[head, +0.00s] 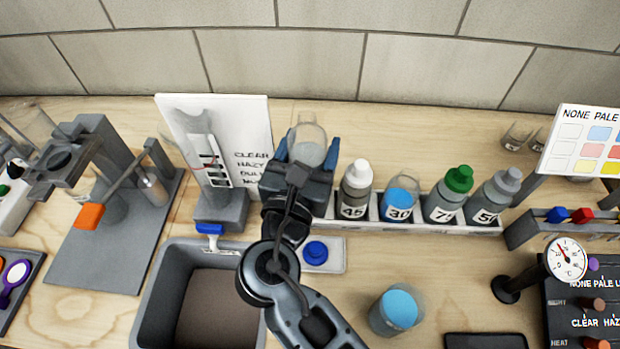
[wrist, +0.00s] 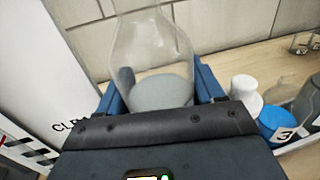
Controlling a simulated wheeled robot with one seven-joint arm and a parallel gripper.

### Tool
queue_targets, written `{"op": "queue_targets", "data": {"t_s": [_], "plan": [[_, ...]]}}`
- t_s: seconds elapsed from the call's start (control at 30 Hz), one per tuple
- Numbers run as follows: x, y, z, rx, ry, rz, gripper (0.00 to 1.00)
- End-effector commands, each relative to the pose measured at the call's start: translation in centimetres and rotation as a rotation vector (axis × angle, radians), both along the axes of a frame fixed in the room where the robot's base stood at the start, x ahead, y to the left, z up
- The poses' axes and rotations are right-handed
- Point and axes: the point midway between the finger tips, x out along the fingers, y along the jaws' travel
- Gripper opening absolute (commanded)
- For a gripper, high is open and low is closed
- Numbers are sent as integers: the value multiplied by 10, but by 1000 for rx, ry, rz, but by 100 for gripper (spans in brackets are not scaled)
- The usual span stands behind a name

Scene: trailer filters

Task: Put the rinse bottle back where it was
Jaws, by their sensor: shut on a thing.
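My gripper (head: 306,160) is shut on a clear bottle (head: 308,128) with grey contents, holding it upright near the back of the bench. In the wrist view the bottle (wrist: 152,52) stands between the blue fingers, its shoulder narrowing to a neck. No label shows on it, so I cannot tell by marking whether it is the rinse bottle. A pale rack (head: 430,226) is to its right, with bottles marked 45 (head: 355,190), 30 (head: 398,202), a green-capped one (head: 450,196) and a grey-capped one (head: 492,200). The rack's left end is hidden by my gripper.
A white card (head: 252,135) and grey stand (head: 222,212) are close on the left. A grey basin (head: 152,300), a blue cap (head: 316,252) on a small tray, and a cup of blue liquid (head: 398,310) lie in front. A dial gauge (head: 566,258) stands at right.

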Motion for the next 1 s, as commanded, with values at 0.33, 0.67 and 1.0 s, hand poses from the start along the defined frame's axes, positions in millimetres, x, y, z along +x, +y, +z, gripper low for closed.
{"op": "queue_targets", "data": {"t_s": [0.33, 0.67, 1.0], "plan": [[0, 1, -45, 1, -1, 0, 22], [0, 1, -83, 0, -1, 1, 22], [0, 0, -86, 1, -1, 0, 22]]}}
